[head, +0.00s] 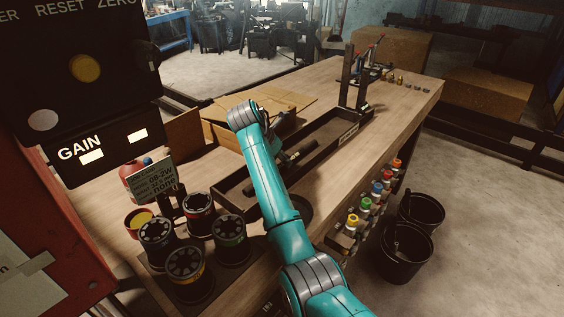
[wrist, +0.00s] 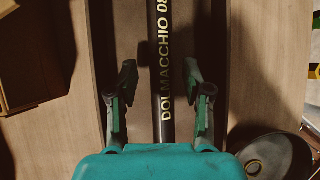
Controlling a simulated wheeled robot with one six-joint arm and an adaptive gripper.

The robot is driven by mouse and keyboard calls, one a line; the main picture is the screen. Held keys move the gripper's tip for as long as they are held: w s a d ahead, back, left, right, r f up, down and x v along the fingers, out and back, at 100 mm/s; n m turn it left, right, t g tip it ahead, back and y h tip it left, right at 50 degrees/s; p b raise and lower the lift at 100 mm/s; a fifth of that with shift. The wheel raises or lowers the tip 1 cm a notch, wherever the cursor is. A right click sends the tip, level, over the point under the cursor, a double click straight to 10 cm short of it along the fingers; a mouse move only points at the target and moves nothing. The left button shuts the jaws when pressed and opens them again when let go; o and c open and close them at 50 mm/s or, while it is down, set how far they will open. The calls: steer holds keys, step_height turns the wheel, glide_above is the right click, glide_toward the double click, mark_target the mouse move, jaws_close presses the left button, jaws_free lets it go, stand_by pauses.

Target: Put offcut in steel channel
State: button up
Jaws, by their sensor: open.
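My gripper (wrist: 159,72) is open, with one finger on each side of the hose and a gap to both. In the head view the long dark channel (head: 364,119) lies along the bench, partly hidden by my arm. A short dark cylinder (head: 300,154) shows there beside my arm; I cannot tell exactly what it is.
Opened cardboard (head: 270,100) lies behind the channel. Several round dies (head: 185,270) stand at the front left, below a control panel (head: 85,90). A dark upright stand (head: 346,75) rises at the far end.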

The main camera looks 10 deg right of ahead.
steer(key=v, duration=1)
steer(key=shift+s, duration=0.15)
